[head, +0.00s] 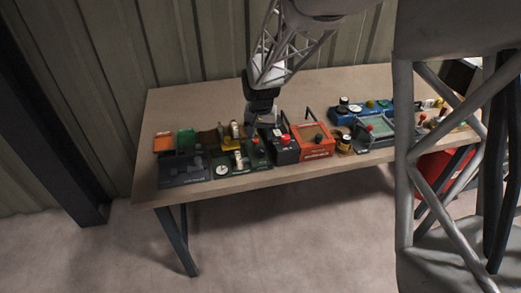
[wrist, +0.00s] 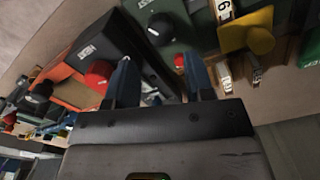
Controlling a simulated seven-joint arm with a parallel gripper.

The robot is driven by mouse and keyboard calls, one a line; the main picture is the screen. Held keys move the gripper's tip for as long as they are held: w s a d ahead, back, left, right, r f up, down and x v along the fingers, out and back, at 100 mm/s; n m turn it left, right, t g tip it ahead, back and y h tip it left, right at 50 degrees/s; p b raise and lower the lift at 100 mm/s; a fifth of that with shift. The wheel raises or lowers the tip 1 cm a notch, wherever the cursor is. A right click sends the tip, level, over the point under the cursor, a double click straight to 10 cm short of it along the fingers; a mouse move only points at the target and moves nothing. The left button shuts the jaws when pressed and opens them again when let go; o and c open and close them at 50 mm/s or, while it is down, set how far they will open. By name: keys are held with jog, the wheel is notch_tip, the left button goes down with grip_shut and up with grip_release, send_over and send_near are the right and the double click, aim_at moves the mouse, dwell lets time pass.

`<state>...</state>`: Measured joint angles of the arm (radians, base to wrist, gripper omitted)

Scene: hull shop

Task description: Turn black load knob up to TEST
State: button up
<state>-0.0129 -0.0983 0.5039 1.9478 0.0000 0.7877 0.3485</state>
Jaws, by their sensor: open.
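Several boxes carry dark knobs, and the labels are too small to read, so I cannot tell which is the load knob. In the wrist view, one black knob (wrist: 161,29) with a pale pointer mark sits on a green box. My gripper (wrist: 158,60) is open and empty. Its fingers show above the black box with a red knob (wrist: 99,74), near the green box. In the head view my gripper (head: 262,115) hangs over the boxes, hiding part of them.
The orange box (head: 315,151) with a raised handle stands right of the black box (head: 284,155). A blue box (head: 345,116) and more devices stand farther right. A dark grey panel (head: 184,178) lies at the left. The bench top (head: 190,101) is bare behind.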

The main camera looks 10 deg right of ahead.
aim_at(260, 149)
jog(key=shift+f, duration=3.8)
jog(key=shift+c, duration=0.3)
jog(key=c, duration=0.6)
jog(key=shift+m, duration=2.7)
jog(key=o, duration=0.7)
jog(key=shift+c, duration=0.2)
jog(key=shift+r, duration=0.1)
